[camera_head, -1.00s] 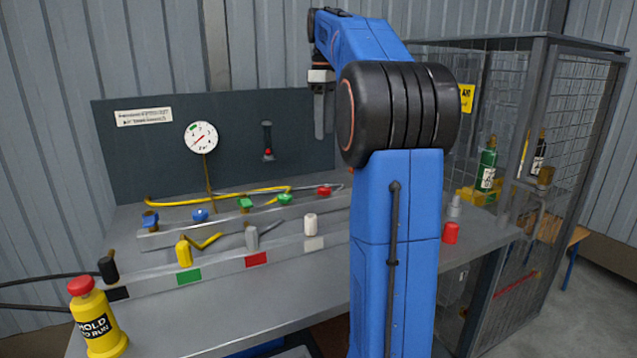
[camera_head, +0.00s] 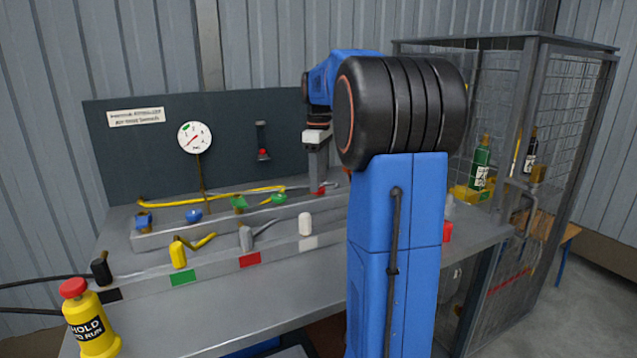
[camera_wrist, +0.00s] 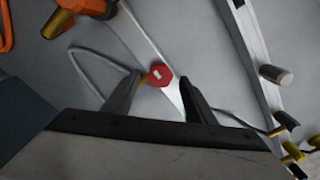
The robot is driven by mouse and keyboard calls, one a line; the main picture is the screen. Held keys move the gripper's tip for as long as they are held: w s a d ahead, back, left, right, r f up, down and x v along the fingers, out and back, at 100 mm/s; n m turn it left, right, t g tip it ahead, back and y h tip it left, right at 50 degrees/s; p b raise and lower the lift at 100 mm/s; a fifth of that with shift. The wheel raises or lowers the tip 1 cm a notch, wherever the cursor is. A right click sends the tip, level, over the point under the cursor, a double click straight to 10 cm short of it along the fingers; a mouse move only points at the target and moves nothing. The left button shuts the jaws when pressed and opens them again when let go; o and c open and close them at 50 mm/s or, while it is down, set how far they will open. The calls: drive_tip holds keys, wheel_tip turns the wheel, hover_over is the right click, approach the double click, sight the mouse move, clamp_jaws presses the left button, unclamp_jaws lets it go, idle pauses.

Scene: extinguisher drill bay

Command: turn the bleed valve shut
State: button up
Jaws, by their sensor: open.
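A red octagonal knob (camera_wrist: 160,75) with a small pale mark lies between my fingertips in the wrist view. It also shows in the head view (camera_head: 321,190), at the right end of the rear rail, partly hidden by my gripper. No readable label tells which valve is the bleed valve. My gripper (camera_head: 317,182) points down over this red knob. In the wrist view my gripper (camera_wrist: 160,79) is open, one finger on each side of the knob. I cannot tell whether the fingers touch it.
Green knobs (camera_head: 279,198) and blue knobs (camera_head: 194,216) stand left on the rear rail. A white handle (camera_head: 305,224), grey lever (camera_head: 246,238) and yellow lever (camera_head: 178,254) stand on the front rail. A gauge (camera_head: 195,137) hangs behind. A mesh cage (camera_head: 510,130) stands right.

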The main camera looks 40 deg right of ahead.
drive_tip(key=shift+f, duration=0.8)
drive_tip(key=c, duration=1)
drive_tip(key=shift+c, duration=0.2)
